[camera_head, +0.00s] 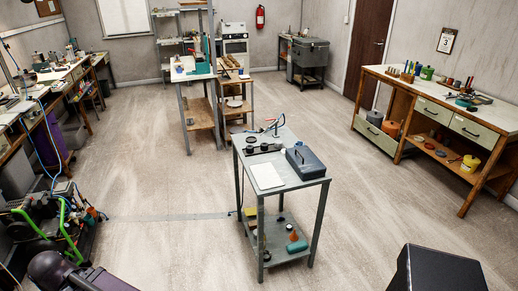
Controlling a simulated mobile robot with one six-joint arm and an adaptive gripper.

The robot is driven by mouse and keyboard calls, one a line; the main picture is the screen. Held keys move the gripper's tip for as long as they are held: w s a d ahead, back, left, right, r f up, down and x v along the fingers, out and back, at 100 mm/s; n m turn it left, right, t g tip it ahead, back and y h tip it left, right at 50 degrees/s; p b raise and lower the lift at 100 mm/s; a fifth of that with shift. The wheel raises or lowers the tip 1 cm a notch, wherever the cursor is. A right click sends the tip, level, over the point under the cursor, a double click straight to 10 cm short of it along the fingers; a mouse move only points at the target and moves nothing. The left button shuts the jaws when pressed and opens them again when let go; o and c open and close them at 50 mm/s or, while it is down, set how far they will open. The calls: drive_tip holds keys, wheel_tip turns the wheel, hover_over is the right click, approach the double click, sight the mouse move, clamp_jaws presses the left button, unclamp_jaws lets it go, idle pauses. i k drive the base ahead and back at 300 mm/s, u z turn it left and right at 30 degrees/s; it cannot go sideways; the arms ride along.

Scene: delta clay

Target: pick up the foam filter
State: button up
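I cannot make out a foam filter for certain in the head view. A grey metal table (313,184) stands in the middle of the room. Its top holds a dark toolbox (305,162), a pale flat sheet (266,176) and small dark parts. Its lower shelf holds a small yellow item (250,212), an orange cone-like item (293,236) and a teal item (297,246); they are too small to identify. My gripper is not in view.
A long wooden workbench (392,75) with tools stands at the right wall. A cluttered bench (62,75) lines the left wall. A taller grey table (190,75) stands behind the middle one. Open concrete floor (160,185) surrounds the middle table.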

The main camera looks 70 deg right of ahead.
sight(277, 144)
drive_tip(key=u, duration=1.05)
drive_tip(key=k, duration=2.45)
drive_tip(key=z, duration=0.95)
